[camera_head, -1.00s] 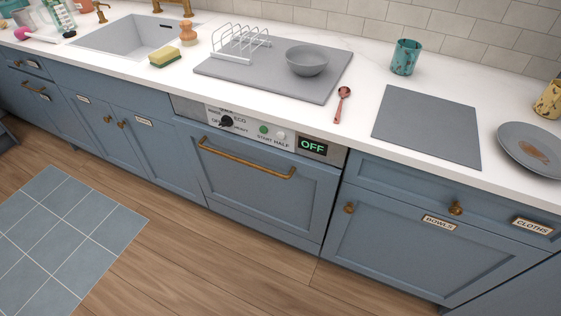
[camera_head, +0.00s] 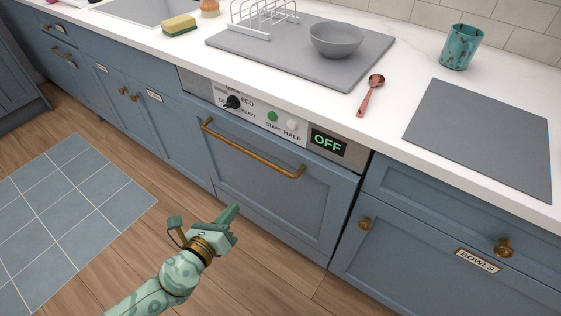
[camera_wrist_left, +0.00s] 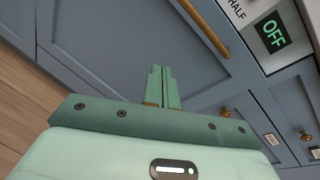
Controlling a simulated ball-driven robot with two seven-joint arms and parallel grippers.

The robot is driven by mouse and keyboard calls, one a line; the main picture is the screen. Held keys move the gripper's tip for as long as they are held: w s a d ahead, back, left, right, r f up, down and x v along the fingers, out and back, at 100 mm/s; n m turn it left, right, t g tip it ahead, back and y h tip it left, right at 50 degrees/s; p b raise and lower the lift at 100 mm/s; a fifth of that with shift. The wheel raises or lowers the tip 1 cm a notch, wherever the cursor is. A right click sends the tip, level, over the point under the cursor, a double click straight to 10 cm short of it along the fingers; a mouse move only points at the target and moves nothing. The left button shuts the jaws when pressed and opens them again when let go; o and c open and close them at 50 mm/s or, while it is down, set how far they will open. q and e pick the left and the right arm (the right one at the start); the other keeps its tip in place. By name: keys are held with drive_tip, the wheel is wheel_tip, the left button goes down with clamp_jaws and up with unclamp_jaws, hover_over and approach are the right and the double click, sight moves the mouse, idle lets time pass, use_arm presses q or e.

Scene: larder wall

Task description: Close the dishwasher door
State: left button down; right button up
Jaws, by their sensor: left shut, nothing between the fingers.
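The blue dishwasher door (camera_head: 265,185) stands upright below the control panel (camera_head: 262,117) in the head view. It looks shut or very nearly shut; I cannot tell whether a small gap remains at its top. Its brass bar handle (camera_head: 250,152) runs across the upper part. My left gripper (camera_head: 233,214) is shut and empty, in front of the door's lower left part and apart from the handle. In the left wrist view the closed fingers (camera_wrist_left: 161,75) point toward the blue front, with the handle (camera_wrist_left: 205,27) beyond. My right gripper is not in view.
The panel's display (camera_head: 327,143) reads OFF. A white counter (camera_head: 310,88) runs above, with a grey bowl (camera_head: 336,39), a red spoon (camera_head: 370,95) and a teal cup (camera_head: 461,47). Blue cabinets flank the dishwasher.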

sight(290, 151)
use_arm(q)
drive_tip(key=s+d+r+m+h, duration=0.2)
drive_tip(key=d+r+m+h, duration=0.25)
drive_tip(key=r+m, duration=0.35)
drive_tip(key=shift+t+y, duration=0.25)
drive_tip(key=shift+t, duration=0.05)
drive_tip(key=b+x, duration=0.1)
drive_tip(key=x, duration=1.2)
drive_tip(key=shift+w+d+f, duration=0.1)
drive_tip(key=shift+d+f, duration=0.1)
drive_tip(key=shift+w+d+b, duration=0.25)
drive_tip(key=shift+w+b, duration=0.05)
drive_tip(key=shift+w, duration=0.05)
drive_tip(key=shift+r, duration=0.1)
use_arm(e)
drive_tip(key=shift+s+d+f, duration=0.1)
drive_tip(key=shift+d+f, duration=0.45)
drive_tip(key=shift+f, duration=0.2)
